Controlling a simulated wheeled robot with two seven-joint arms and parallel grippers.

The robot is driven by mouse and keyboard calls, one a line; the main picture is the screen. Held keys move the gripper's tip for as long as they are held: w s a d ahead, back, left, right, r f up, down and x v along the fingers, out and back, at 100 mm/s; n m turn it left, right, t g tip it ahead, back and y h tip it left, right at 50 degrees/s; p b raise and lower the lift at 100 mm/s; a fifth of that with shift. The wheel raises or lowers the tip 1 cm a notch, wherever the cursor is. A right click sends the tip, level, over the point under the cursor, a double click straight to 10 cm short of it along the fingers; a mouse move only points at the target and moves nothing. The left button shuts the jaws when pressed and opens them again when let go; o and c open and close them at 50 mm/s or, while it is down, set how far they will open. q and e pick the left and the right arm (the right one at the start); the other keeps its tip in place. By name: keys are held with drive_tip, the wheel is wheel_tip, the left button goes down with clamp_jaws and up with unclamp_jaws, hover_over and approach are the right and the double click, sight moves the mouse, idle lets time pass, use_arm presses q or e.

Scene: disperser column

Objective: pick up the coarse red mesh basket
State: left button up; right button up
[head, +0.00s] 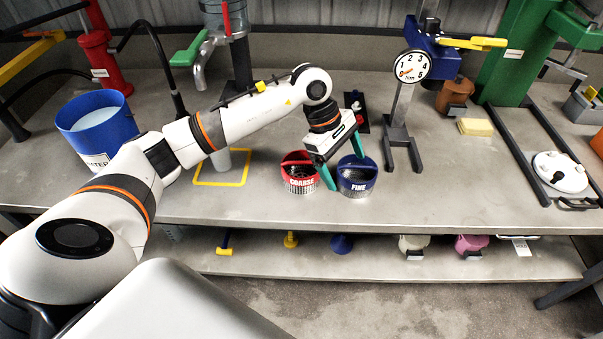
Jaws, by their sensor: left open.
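The coarse red mesh basket (299,184) stands upright on the bench, with a red rim, a handle across the top and a white "COARSE" label. Just to its right stands a blue basket (356,186) labelled "FINE". My left gripper (343,174) is open, with green fingers pointing down. One finger is at the right side of the red basket and the other is over the blue basket's far side. I cannot tell whether the fingers touch either basket. My right gripper is not in view.
A blue water bucket (97,127) stands at the left. A yellow square outline (223,182) lies left of the baskets. A dial gauge (411,67) on a stand is to the right. A lower shelf (300,262) holds small coloured items.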

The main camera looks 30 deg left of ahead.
use_arm(q)
drive_tip(key=a+y, duration=0.1)
drive_tip(key=a, duration=0.2)
drive_tip(key=a+r+y, duration=0.1)
drive_tip(key=a+y, duration=0.1)
drive_tip(key=a, duration=0.2)
drive_tip(key=a+r+y, duration=0.1)
drive_tip(key=a, duration=0.2)
drive_tip(key=shift+a+g, duration=0.3)
drive_tip(key=shift+g, duration=0.1)
drive_tip(key=p, duration=0.1)
approach(301, 172)
drive_tip(key=shift+s+d+f+y, duration=0.2)
drive_tip(key=shift+s+d+f, duration=0.05)
drive_tip(key=shift+s+d, duration=0.25)
drive_tip(key=shift+s+d+f+y, duration=0.25)
drive_tip(key=shift+s+d, duration=0.15)
drive_tip(key=shift+s, duration=0.15)
drive_tip(key=shift+w+d+f+p, duration=0.1)
drive_tip(key=shift+f+p, duration=0.3)
drive_tip(key=shift+f, duration=1.1)
drive_tip(key=shift+w+d+f+p, duration=0.1)
drive_tip(key=shift+f+p, duration=0.3)
drive_tip(key=shift+f, duration=1.15)
drive_tip(key=shift+c, duration=0.6)
